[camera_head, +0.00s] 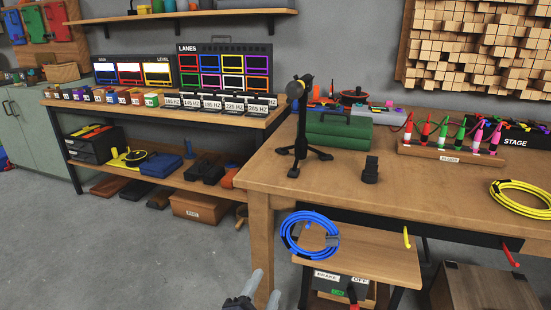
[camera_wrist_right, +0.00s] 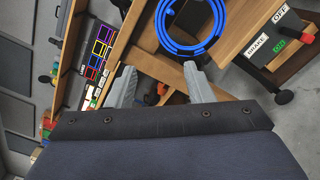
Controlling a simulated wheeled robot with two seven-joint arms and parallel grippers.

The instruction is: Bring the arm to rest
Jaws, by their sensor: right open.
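My right gripper (camera_head: 254,288) shows at the bottom edge of the head view, in front of the table's near left leg. In the right wrist view its two grey fingers (camera_wrist_right: 160,82) stand apart with nothing held between them. The rest of the right arm is mostly out of the head view. My left gripper is not in view.
A wooden table (camera_head: 290,190) stands close on the right, with a black stand (camera_head: 302,130), a green case (camera_head: 338,131) and a yellow cable coil (camera_head: 522,197). A brake switch box (camera_head: 340,284) sits under the low shelf (camera_head: 375,262). Grey floor (camera_head: 130,250) is free at the left.

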